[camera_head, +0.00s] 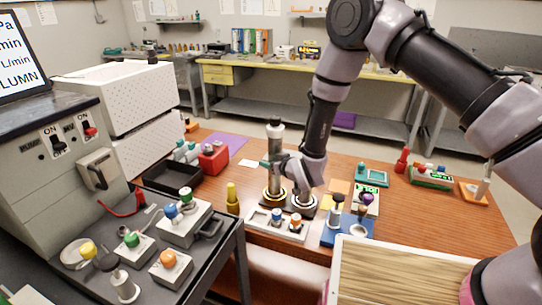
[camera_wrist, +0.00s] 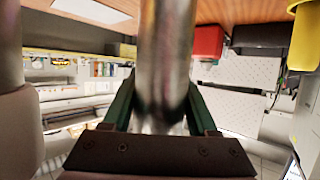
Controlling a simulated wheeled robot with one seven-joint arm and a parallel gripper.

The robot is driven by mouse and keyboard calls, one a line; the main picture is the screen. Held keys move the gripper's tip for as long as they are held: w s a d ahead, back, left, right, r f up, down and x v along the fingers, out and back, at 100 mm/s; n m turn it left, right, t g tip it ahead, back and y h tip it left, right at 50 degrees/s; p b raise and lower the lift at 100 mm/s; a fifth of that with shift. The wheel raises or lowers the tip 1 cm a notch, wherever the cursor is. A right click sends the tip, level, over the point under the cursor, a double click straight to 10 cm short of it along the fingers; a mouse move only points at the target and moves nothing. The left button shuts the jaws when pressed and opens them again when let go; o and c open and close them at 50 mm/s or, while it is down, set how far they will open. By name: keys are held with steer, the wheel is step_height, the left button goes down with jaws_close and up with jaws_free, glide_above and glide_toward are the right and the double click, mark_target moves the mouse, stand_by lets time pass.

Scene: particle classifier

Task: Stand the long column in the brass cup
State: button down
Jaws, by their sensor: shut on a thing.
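My gripper (camera_head: 272,160) is shut on the long column (camera_head: 274,141), a grey metal cylinder with a pale band and dark cap at its top. The column stands upright in the head view. In the wrist view the column (camera_wrist: 166,55) runs between the two green fingers of my gripper (camera_wrist: 163,105). The brass cup (camera_head: 272,195) is a yellow ring on a dark base, directly below the column in the head view. The column's lower end meets the cup's outline, but I cannot tell whether it is inside or just above. A second, paler cup is partly behind my wrist.
A white tray (camera_head: 262,228) with small knobbed pieces lies in front of the cups. A yellow bottle (camera_head: 232,195) and red box (camera_head: 213,158) stand to the left. A blue tray (camera_head: 338,240) lies to the right. The table's right half has open room between scattered pieces.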

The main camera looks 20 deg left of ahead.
stand_by(0.3)
steer(key=shift+c, duration=0.9)
jaws_free()
steer(key=shift+f, duration=0.1)
